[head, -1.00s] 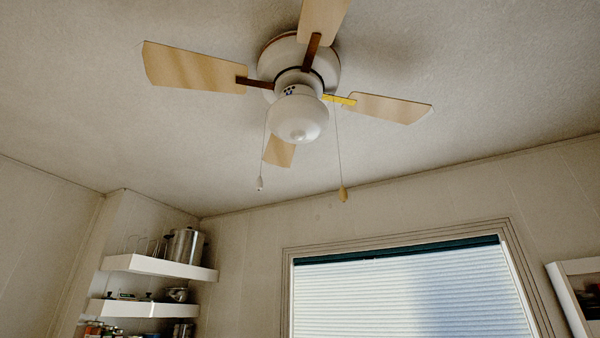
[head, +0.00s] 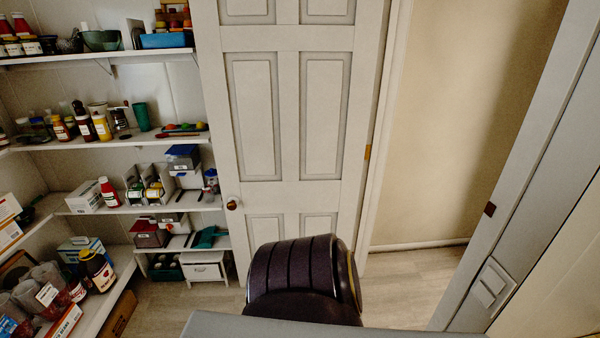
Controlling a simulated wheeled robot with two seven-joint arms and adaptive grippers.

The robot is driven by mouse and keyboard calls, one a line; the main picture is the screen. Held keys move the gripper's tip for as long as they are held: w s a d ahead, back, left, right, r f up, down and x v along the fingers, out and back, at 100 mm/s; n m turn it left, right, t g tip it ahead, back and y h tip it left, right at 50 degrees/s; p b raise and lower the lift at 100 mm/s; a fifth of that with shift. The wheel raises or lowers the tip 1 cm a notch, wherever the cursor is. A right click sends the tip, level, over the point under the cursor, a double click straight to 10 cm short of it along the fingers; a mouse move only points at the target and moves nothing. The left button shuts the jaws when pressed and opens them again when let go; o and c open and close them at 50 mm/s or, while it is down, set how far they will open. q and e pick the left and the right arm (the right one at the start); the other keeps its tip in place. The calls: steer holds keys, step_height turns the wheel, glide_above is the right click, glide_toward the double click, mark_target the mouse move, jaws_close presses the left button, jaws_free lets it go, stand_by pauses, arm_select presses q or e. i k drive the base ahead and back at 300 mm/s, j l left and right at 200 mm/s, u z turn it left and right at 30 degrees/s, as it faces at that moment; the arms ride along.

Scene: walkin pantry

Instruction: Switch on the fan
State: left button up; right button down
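The ceiling fan is out of view now. A light-coloured wall switch plate with a rocker (head: 490,288) sits on the grey wall or door frame at the lower right. I cannot tell what it controls or whether it is on. Neither of my grippers shows in the head view.
A white panelled door (head: 290,130) stands in the middle beside an opening with bare floor (head: 410,285). Stocked shelves (head: 110,142) line the left. A dark ribbed, rounded object (head: 300,275), like a chair back, stands at the bottom behind a grey surface edge (head: 225,325).

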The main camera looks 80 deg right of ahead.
mark_target(494, 280)
steer(key=k+l+z, duration=0.1)
steer(key=z, duration=4.05)
steer(key=i+l, duration=0.05)
steer(key=l, duration=0.1)
